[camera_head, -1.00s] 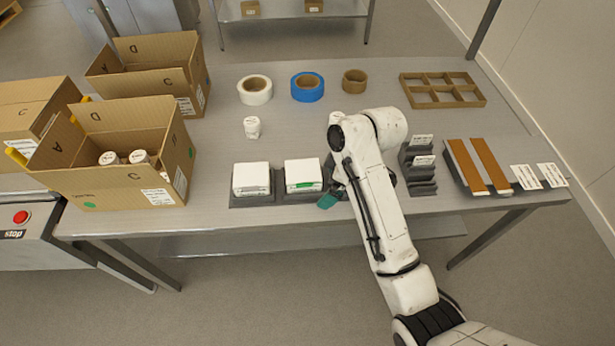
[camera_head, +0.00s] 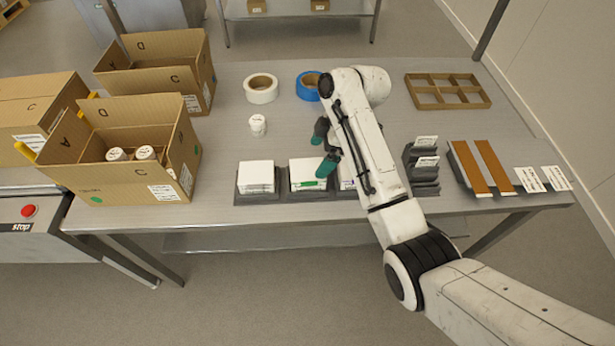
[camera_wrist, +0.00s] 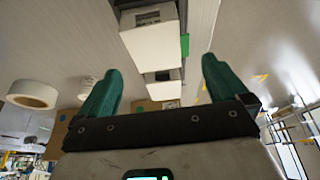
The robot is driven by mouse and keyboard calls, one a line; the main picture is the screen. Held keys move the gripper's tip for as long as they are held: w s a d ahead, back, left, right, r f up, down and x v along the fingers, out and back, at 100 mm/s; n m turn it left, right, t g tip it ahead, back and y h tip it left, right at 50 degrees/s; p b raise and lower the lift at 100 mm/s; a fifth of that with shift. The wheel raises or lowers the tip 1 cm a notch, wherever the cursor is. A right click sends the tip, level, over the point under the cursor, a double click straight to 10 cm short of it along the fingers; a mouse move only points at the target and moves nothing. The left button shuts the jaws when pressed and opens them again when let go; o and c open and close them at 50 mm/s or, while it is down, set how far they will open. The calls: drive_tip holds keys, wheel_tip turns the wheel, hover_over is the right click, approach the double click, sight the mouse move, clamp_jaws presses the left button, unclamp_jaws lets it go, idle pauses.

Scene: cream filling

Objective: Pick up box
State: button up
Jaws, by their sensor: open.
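Several boxes are in view, and the frames do not show which one is meant. Small white boxes stand in dark grey holders at the table's front: a left one (camera_head: 256,177), a middle one with a green mark (camera_head: 308,172), and a right one mostly hidden behind my arm. My gripper (camera_head: 324,147) is open and empty, its teal fingers beside and over the back right of the middle box. In the wrist view, my open gripper (camera_wrist: 163,85) has white boxes (camera_wrist: 152,48) in a row beyond and between its fingers. Contact is not visible.
Open cardboard boxes (camera_head: 125,178) stand at the left, the front one holding white jars. A white jar (camera_head: 258,125), a white tape roll (camera_head: 261,88) and a blue tape roll (camera_head: 308,86) lie behind. A divider tray (camera_head: 447,91) and a stepped grey holder (camera_head: 422,170) are at right.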

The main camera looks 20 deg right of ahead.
sight(309, 171)
drive_tip(key=shift+p+x, duration=0.5)
drive_tip(key=shift+x, duration=3)
drive_tip(key=c, duration=0.9)
